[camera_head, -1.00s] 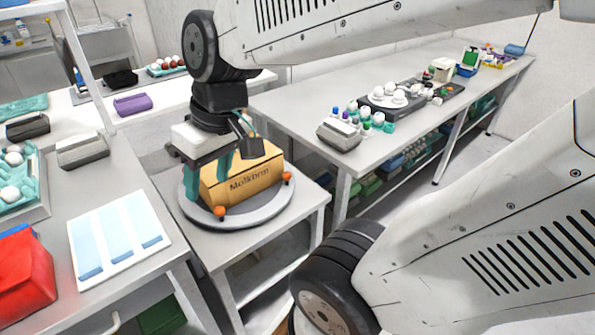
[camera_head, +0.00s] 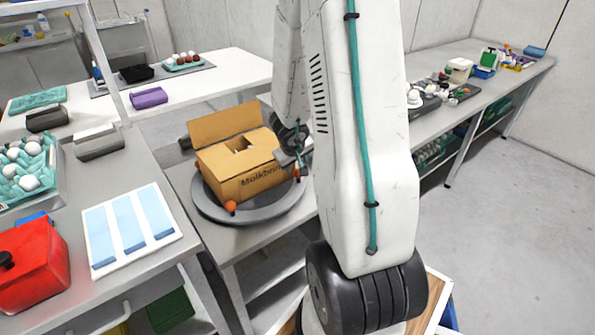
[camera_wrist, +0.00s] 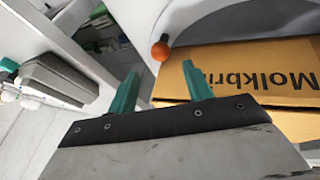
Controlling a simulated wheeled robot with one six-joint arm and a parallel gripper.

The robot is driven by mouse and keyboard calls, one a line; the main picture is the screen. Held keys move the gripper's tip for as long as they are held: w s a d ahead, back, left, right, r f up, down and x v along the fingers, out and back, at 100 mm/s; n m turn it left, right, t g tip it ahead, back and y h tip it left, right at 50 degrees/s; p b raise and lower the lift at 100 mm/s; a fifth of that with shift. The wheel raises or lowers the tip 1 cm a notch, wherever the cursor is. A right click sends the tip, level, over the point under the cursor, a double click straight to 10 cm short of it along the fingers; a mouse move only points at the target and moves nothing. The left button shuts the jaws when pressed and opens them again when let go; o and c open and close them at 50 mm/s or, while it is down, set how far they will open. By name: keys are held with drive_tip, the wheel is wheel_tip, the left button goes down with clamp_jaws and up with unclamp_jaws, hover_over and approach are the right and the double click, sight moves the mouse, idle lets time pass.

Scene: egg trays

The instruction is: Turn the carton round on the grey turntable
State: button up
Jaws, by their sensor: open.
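The carton (camera_head: 238,180) is an open brown cardboard box with a raised flap and dark lettering on its front. It sits on the grey turntable (camera_head: 225,215), which has an orange knob (camera_head: 231,206) at the front left and another orange knob (camera_head: 299,176) at the right. My gripper (camera_head: 298,160) is at the carton's right side, partly hidden by my arm. In the wrist view, my gripper (camera_wrist: 160,78) has its teal fingers apart with nothing between them. An orange knob (camera_wrist: 160,49) shows beyond the fingertips, and the carton (camera_wrist: 240,75) lies beyond the right finger.
A left table holds a white board with blue strips (camera_head: 178,212), a red box (camera_head: 35,268) and a teal egg tray (camera_head: 50,158). A long bench (camera_head: 500,80) with small items stands at the right. The floor at the right is clear.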

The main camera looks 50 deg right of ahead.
sight(297, 170)
drive_tip(key=x, duration=0.7)
drive_tip(key=shift+f, duration=0.1)
drive_tip(key=shift+w, duration=0.1)
clamp_jaws()
